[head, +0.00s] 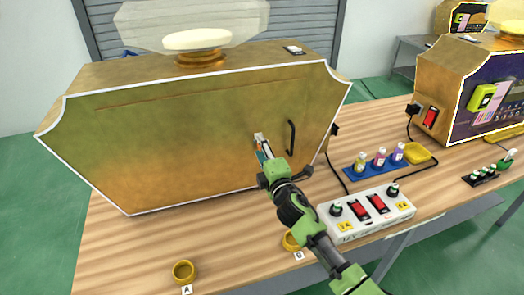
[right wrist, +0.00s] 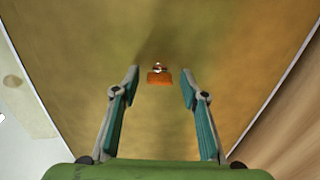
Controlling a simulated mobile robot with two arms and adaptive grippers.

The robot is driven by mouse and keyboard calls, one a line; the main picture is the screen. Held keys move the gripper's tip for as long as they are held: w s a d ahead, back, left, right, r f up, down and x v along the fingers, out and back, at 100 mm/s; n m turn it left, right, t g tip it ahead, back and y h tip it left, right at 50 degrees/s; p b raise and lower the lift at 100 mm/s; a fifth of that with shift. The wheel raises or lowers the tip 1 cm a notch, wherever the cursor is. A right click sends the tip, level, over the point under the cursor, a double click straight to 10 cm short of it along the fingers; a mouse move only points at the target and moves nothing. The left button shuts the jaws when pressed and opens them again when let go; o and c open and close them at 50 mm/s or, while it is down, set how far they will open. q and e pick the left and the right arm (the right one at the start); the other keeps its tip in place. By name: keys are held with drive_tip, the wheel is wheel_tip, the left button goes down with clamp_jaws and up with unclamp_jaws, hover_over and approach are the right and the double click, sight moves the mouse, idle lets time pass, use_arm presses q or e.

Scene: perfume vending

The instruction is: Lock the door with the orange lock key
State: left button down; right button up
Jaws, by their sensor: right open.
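The gold door panel (head: 170,140) of the large machine fills the left of the head view and looks closed, with a black handle (head: 291,137) near its right side. The orange lock key (right wrist: 160,78) sits on the door face in the right wrist view, with a small metallic part just above it. My right gripper (right wrist: 160,84) is open, and its two fingers stand on either side of the key with gaps to both. In the head view the right gripper (head: 262,145) points at the door left of the handle and hides the key. My left gripper is out of view.
A blue rack (head: 375,167) with small bottles and a yellow dish (head: 417,153) stand to the right. Yellow rings (head: 184,271) lie near the front edge.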

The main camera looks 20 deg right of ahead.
drive_tip(key=s, duration=1.2)
drive_tip(key=shift+d, duration=0.2)
